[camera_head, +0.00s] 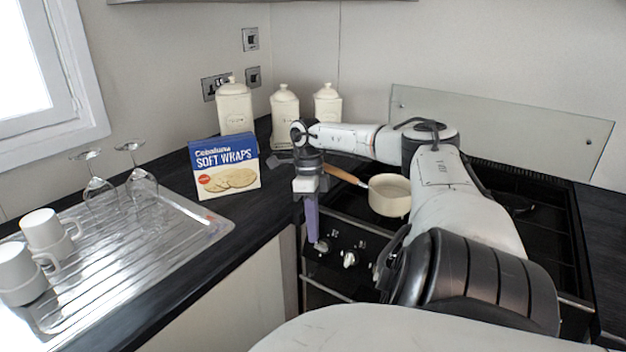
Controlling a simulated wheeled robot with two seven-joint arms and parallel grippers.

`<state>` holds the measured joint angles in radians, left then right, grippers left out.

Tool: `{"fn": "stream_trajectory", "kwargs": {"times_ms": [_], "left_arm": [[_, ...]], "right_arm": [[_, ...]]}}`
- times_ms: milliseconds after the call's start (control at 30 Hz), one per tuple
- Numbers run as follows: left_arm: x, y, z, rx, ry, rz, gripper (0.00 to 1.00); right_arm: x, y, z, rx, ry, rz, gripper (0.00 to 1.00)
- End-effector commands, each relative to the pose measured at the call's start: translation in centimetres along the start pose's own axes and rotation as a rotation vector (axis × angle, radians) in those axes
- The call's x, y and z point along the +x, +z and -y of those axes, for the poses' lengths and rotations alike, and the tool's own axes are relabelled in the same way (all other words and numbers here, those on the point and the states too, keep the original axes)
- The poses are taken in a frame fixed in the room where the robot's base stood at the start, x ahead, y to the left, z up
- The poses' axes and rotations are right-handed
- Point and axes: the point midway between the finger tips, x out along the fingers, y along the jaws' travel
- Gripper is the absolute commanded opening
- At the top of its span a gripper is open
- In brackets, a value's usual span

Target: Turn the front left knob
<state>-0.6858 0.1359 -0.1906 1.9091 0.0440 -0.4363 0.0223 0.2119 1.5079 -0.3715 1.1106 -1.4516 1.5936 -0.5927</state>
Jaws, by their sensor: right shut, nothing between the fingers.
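The stove's front panel carries a row of pale knobs. The leftmost knob (322,247) shows right at the tip of my right gripper (314,236). The gripper comes down from above, with its purple fingers closed together and nothing between them. Its tip overlaps the knob's edge in the picture; I cannot tell whether they touch. Which way the knob points is too small to tell. My right arm reaches across the hob from the right and hides much of it. My left gripper is out of view.
A cream saucepan (390,196) with a wooden handle sits on the hob (350,208), close to the gripper. A soft wraps box (226,168) and canisters (285,118) stand left and behind. Mugs (50,232) and upturned glasses (140,180) are on the metal drainer (150,255).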

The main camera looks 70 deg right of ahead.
Motion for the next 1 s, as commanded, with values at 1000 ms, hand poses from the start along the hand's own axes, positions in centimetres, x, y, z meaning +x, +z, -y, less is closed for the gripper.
{"fn": "stream_trajectory", "kwargs": {"times_ms": [1000], "left_arm": [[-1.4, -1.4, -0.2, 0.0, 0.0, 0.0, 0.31]], "right_arm": [[-10.2, 0.0, -0.3, -0.001, 0.001, 0.007, 0.0]]}}
